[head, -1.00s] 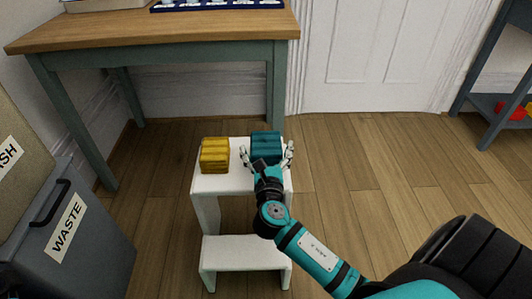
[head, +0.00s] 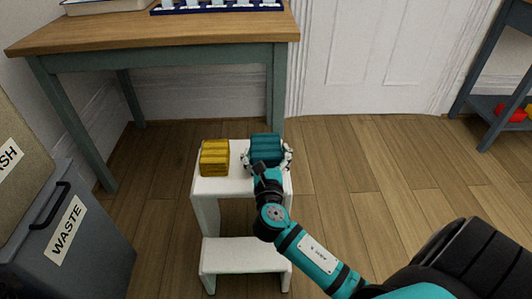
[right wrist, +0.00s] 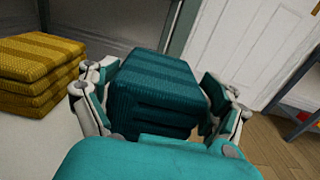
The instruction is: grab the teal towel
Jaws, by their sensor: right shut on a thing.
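The teal towel (head: 266,148) is a folded, striped stack on the top step of a white step stool (head: 213,186). It also shows in the right wrist view (right wrist: 160,85), between the fingers. My right gripper (head: 268,158) is shut on the teal towel, one finger pressing each side. In the right wrist view the gripper (right wrist: 160,112) has its fingers against the left and right sides of the towel. The towel's underside is hidden, so I cannot tell whether it still rests on the stool. My left gripper does not show.
A folded yellow towel (head: 215,158) lies left of the teal one on the stool, with a gap between. A wooden-topped table (head: 160,32) stands behind. A grey waste bin (head: 75,235) is at the left. A shelf unit (head: 487,105) stands at right. Floor right of the stool is clear.

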